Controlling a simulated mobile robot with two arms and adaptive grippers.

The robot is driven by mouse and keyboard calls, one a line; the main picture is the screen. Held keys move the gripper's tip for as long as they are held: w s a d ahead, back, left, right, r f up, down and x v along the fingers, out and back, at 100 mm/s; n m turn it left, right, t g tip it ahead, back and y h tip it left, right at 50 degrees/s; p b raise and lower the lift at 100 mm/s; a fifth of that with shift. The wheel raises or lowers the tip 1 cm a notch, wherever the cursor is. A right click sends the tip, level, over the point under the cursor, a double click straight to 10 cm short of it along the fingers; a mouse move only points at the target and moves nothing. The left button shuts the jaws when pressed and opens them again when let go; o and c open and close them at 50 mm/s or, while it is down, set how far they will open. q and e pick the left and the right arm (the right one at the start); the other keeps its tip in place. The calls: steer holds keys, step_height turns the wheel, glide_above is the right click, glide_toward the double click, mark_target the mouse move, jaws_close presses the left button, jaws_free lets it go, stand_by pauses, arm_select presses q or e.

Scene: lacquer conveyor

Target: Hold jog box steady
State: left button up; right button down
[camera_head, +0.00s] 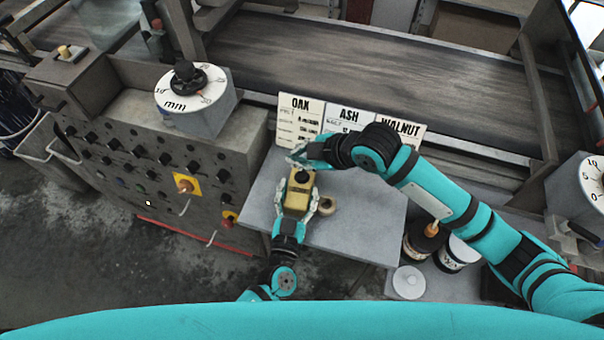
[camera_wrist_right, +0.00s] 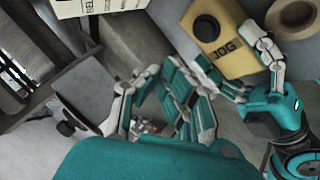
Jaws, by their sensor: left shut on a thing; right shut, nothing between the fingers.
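The jog box (camera_head: 299,190) is a yellow box with a black round button on top. It sits on the grey shelf (camera_head: 360,225). My left gripper (camera_head: 297,197) is shut on it, with a finger along each side, from the near edge. In the right wrist view the jog box (camera_wrist_right: 230,62) shows its JOG label and black button (camera_wrist_right: 207,28), with my left gripper (camera_wrist_right: 245,65) around its near end. My right gripper (camera_head: 298,155) is shut and empty just beyond the box's far end. Its fingers (camera_wrist_right: 175,90) also show in the right wrist view, apart from the button.
A small beige ring (camera_head: 327,206) lies right of the jog box. OAK, ASH and WALNUT cards (camera_head: 348,121) stand behind the shelf. A control panel (camera_head: 150,160) with knobs stands left. Cans (camera_head: 420,242) stand right of the shelf. The shelf's front right is clear.

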mark_target(300, 178)
stand_by(0.8)
step_height(300, 178, up, 4)
steer(key=shift+f, duration=0.1)
stand_by(0.3)
steer(key=shift+f, duration=4.4)
steer(key=shift+f, duration=0.15)
steer(key=shift+f, duration=0.3)
